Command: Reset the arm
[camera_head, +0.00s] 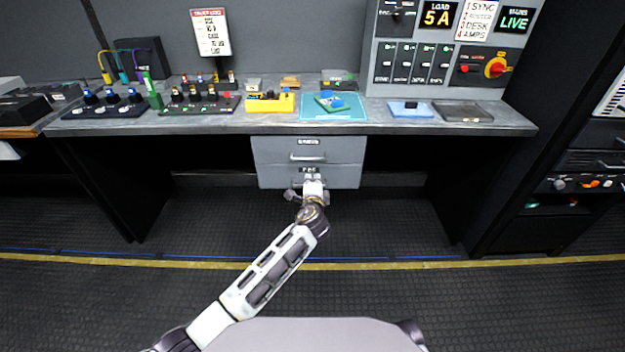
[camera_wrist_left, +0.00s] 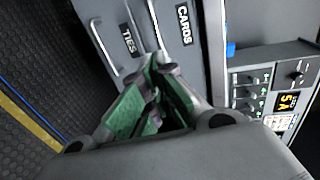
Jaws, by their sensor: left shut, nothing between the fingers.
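My left arm reaches in from the lower left of the head view. Its gripper (camera_head: 312,183) is in front of the grey drawer unit (camera_head: 275,150) under the desk, at the height of the lower drawer. In the left wrist view the gripper (camera_wrist_left: 157,68) has its green-padded fingers drawn together, with nothing held between them. The fingertips are close to the drawer fronts labelled TIES (camera_wrist_left: 112,42) and CARDS (camera_wrist_left: 178,50); I cannot tell whether they touch. My right gripper is not in view.
The desk top (camera_head: 370,122) above carries a yellow block (camera_head: 270,103), a teal mat (camera_head: 310,115), a blue-topped pad (camera_head: 410,109) and switch boxes (camera_head: 200,105). A control panel (camera_head: 440,50) stands at the back right. The floor (camera_head: 400,300) before the desk is clear.

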